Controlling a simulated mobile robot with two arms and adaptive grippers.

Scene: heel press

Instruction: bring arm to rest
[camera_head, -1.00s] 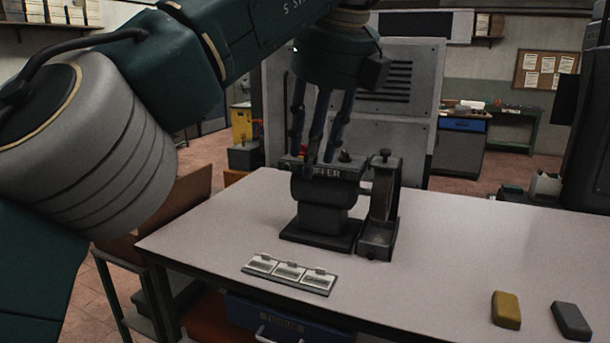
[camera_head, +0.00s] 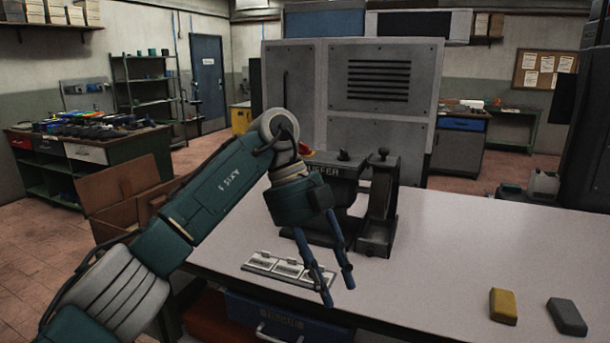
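My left arm comes in from the lower left. My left gripper (camera_head: 338,291) points down over the front of the light-topped table (camera_head: 450,250), in front of the buffer machine (camera_head: 376,230). Its fingers are spread apart with nothing between them, so it is open and empty. The gripper hides part of the buffer's base. My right gripper does not show.
A yellow block (camera_head: 503,306) and a grey block (camera_head: 567,317) lie at the front right. An open cardboard box (camera_head: 125,190) stands left of the table. The table's middle right is clear.

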